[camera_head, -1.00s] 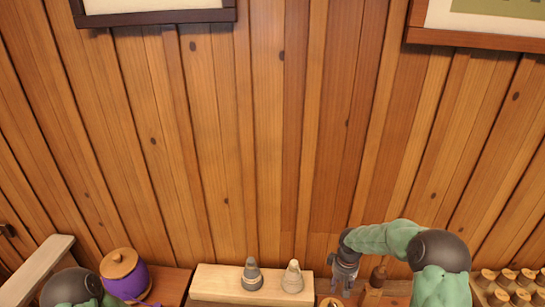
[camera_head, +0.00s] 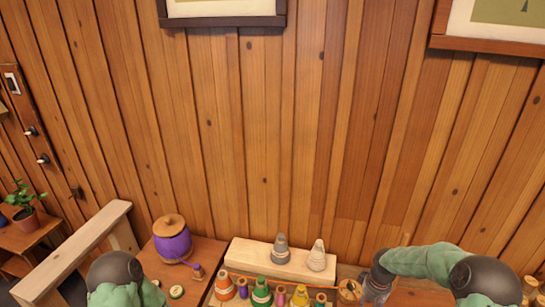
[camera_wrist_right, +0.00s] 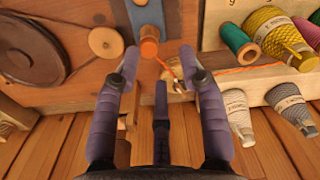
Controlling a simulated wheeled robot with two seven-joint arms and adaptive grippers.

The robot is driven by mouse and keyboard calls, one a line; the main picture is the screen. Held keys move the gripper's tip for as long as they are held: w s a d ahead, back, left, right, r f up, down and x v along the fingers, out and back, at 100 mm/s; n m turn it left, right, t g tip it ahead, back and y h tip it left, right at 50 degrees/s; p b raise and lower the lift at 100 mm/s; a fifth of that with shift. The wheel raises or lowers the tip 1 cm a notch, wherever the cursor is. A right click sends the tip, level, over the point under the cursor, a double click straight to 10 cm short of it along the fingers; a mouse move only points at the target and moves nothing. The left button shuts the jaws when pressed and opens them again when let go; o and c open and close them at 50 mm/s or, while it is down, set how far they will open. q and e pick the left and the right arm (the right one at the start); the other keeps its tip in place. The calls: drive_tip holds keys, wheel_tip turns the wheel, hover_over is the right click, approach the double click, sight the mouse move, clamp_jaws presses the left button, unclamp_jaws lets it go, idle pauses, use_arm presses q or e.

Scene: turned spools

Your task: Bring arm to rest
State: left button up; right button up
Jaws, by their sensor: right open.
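My right arm (camera_head: 430,262) comes in from the right in the head view. Its gripper (camera_head: 376,288) is at the bottom edge, right of the wooden ledge (camera_head: 250,251), with its tips cut off. In the right wrist view, my right gripper (camera_wrist_right: 160,62) has its fingers spread with nothing held between them.
A grey cone (camera_head: 281,248) and a cream cone (camera_head: 317,256) stand on the ledge. Orange (camera_head: 224,287), green (camera_head: 261,292) and yellow (camera_head: 300,296) wound spools stand in front. A purple pot (camera_head: 172,242) stands left. A plank wall (camera_head: 270,130) closes the back.

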drive_tip(key=s+a+f+m+y, duration=0.2)
drive_tip(key=s+a+f+y, duration=0.1)
drive_tip(key=s+a+f, duration=0.85)
drive_tip(key=s+a+f+m, duration=0.35)
drive_tip(key=s+a, duration=0.55)
drive_tip(key=s, duration=0.4)
use_arm(q)
wheel_tip(320, 180, down, 16)
drive_tip(key=b, duration=1.6)
drive_tip(key=shift+w+f, duration=0.2)
drive_tip(key=shift+w, duration=0.2)
use_arm(e)
drive_tip(key=w+d+x, duration=0.1)
drive_tip(key=d+x, duration=0.1)
drive_tip(key=x, duration=1.2)
drive_tip(key=shift+w+f+n+y, duration=0.15)
drive_tip(key=shift+f+n+y, duration=0.15)
drive_tip(key=shift+n+y, duration=0.15)
